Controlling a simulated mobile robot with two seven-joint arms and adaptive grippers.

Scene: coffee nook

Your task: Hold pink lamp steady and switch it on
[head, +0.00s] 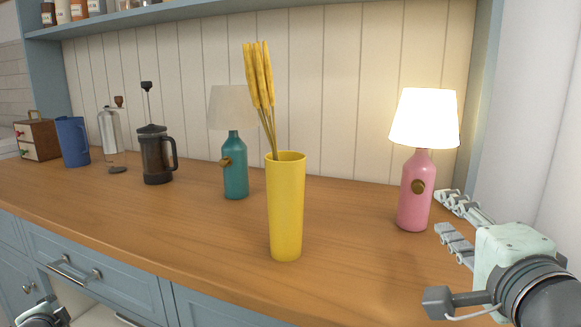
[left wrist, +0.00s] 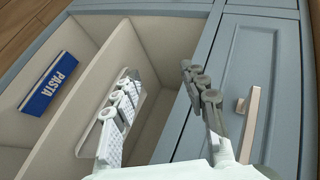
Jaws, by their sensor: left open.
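The pink lamp (head: 414,200) stands upright at the right of the wooden counter, and its shade (head: 424,118) glows brightly. A round brass knob (head: 418,187) sits on the front of its body. My right gripper (head: 440,212) is just right of the lamp's body, its fingers spread apart and pointing toward it. Nothing shows between the fingers, and I cannot tell whether they touch the lamp. My left gripper (left wrist: 158,76) is open and empty in the left wrist view, low by the cabinets, over an open drawer.
A yellow vase (head: 286,210) with dried stalks stands left of the pink lamp. A teal lamp (head: 235,170), unlit, is behind it. A French press (head: 154,155) and blue pitcher (head: 72,142) stand further left. The open drawer (left wrist: 110,75) holds a blue pasta box (left wrist: 48,84).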

